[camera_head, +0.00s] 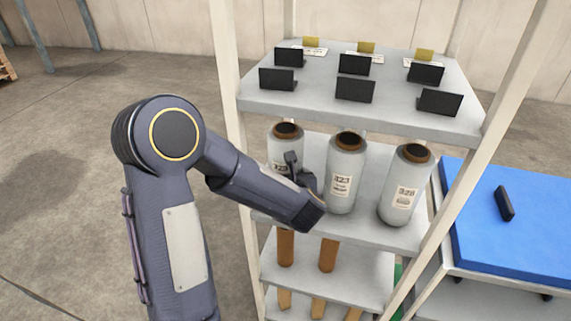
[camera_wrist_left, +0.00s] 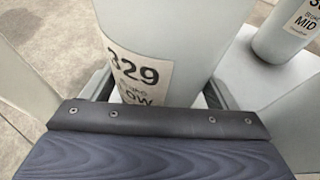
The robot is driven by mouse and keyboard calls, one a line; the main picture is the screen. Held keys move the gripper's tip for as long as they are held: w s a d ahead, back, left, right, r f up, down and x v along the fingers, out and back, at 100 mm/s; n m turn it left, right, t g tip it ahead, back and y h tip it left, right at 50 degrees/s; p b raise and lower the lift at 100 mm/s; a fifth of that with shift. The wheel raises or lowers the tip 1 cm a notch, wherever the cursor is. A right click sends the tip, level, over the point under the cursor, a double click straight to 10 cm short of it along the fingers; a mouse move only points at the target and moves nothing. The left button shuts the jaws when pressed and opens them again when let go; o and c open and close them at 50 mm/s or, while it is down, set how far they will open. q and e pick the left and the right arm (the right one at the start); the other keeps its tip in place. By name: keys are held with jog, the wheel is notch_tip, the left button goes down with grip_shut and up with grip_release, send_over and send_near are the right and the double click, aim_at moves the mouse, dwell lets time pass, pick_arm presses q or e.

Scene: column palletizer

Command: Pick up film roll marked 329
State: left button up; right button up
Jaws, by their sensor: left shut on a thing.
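The film roll marked 329 (camera_head: 284,145) stands upright at the left end of the middle shelf, grey-white with a brown core. Its label reads 329 in the left wrist view (camera_wrist_left: 165,35) and is partly hidden in the head view. My left gripper (camera_head: 294,172) reaches it from the front and is shut on it, with a finger on either side of the roll in the wrist view (camera_wrist_left: 158,92). I cannot tell whether the roll touches the shelf. My right gripper is not in view.
A roll marked 323 (camera_head: 343,178) stands close on the right, and another roll (camera_head: 404,188) beyond it. Pale rack posts (camera_head: 229,100) and the upper shelf (camera_head: 320,102) with black holders frame the space. Brown cores (camera_head: 328,255) are below. A blue-topped table (camera_head: 530,235) stands right.

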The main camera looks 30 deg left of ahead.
pick_arm(q)
jog(key=c, duration=0.5)
jog(key=shift+r, duration=0.1)
jog(key=shift+w+r, duration=0.1)
